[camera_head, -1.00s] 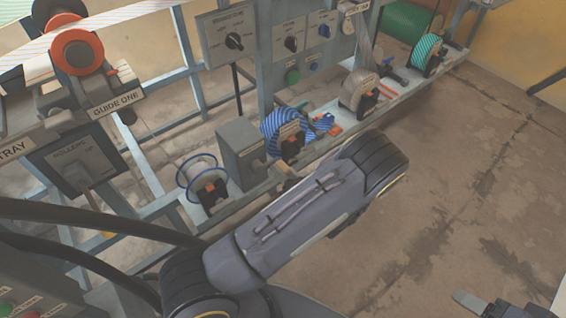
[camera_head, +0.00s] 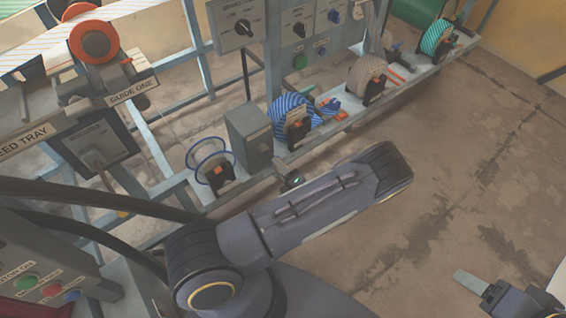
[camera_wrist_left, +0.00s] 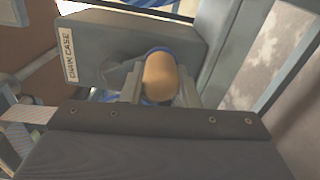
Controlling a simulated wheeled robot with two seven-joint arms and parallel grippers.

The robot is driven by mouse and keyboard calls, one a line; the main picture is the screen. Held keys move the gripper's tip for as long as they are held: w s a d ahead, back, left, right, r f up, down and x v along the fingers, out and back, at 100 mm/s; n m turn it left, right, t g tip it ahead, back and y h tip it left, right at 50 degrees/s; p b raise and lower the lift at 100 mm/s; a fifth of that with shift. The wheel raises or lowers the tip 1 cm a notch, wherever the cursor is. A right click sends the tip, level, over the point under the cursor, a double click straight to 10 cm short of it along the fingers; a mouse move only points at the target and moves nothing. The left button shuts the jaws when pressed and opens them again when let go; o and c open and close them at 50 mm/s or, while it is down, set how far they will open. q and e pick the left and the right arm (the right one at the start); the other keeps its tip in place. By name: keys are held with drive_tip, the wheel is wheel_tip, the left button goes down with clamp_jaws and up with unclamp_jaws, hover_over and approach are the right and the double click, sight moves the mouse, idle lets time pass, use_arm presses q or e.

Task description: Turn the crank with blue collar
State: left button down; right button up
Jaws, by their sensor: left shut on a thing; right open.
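The crank's rounded tan knob (camera_wrist_left: 160,76) shows in the left wrist view, between my left gripper's fingers (camera_wrist_left: 160,95). The gripper is shut on it. A little blue (camera_wrist_left: 150,101) shows around and below the knob; the rest of the crank is hidden. The grey chain case (camera_wrist_left: 125,40) is just behind. In the head view my left gripper (camera_head: 291,180) is mostly hidden by my arm, beside the frame's lower rail. My right gripper (camera_head: 480,287) is open and empty over bare floor at the lower right.
A grey box (camera_head: 247,138) stands on the rail. Beyond it are a blue striped roll (camera_head: 288,112), a tan roll (camera_head: 366,76) and a teal striped roll (camera_head: 437,37). A blue wire wheel (camera_head: 208,160) is left of the box. The floor (camera_head: 450,140) at right is clear.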

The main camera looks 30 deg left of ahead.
use_arm(q)
drive_tip(key=shift+s+a+r+m+p, duration=0.1)
drive_tip(key=shift+s+a+m+p, duration=0.3)
drive_tip(key=shift+s+m, duration=1.05)
drive_tip(key=shift+s+a+r+m+p, duration=0.1)
drive_tip(key=shift+s+a+m+p, duration=0.25)
drive_tip(key=shift+m, duration=2.05)
drive_tip(key=shift+s+a+m+p, duration=0.4)
drive_tip(key=shift+s+m, duration=0.45)
drive_tip(key=shift+m, duration=1.1)
drive_tip(key=shift+d, duration=0.1)
drive_tip(key=c, duration=1.1)
unclamp_jaws()
drive_tip(key=shift+r, duration=0.1)
drive_tip(key=p+v, duration=0.1)
drive_tip(key=v, duration=0.6)
drive_tip(key=shift+s+d, duration=0.2)
drive_tip(key=shift+d, duration=0.15)
